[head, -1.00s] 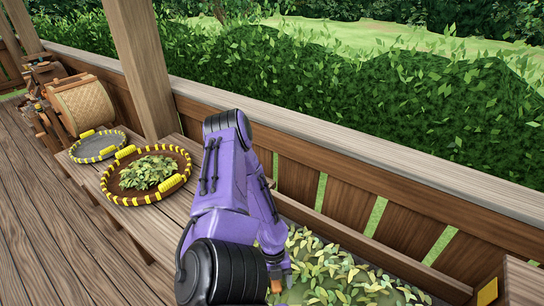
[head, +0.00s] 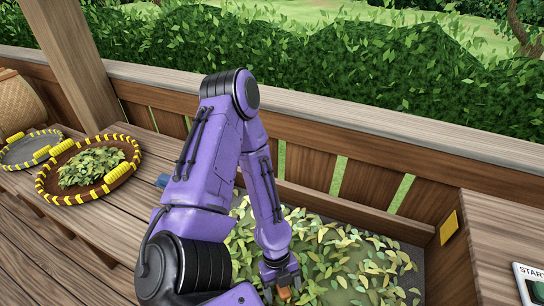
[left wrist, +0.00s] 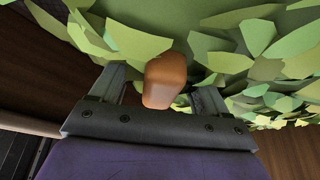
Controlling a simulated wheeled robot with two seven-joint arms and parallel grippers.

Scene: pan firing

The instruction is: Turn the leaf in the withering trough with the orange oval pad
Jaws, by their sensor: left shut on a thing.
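The withering trough (head: 415,262) is a wooden-walled bed at the lower middle of the head view. Green leaf (head: 335,248) lies scattered over its floor, with a barer patch towards the right. My left gripper (head: 283,284) reaches down into the trough from above. It is shut on an orange-brown piece, the pad (left wrist: 165,80), which shows between the fingers in the left wrist view. Leaf (left wrist: 240,50) lies close around and beyond the pad there. Whether the pad touches the leaf I cannot tell. My right gripper is not in view.
A round brown tray of leaves (head: 130,172) with yellow edging stands on the wooden bench at left, beside a grey tray (head: 22,151). A wooden railing (head: 330,118) runs behind the trough. A panel marked START (head: 530,272) is at the right edge.

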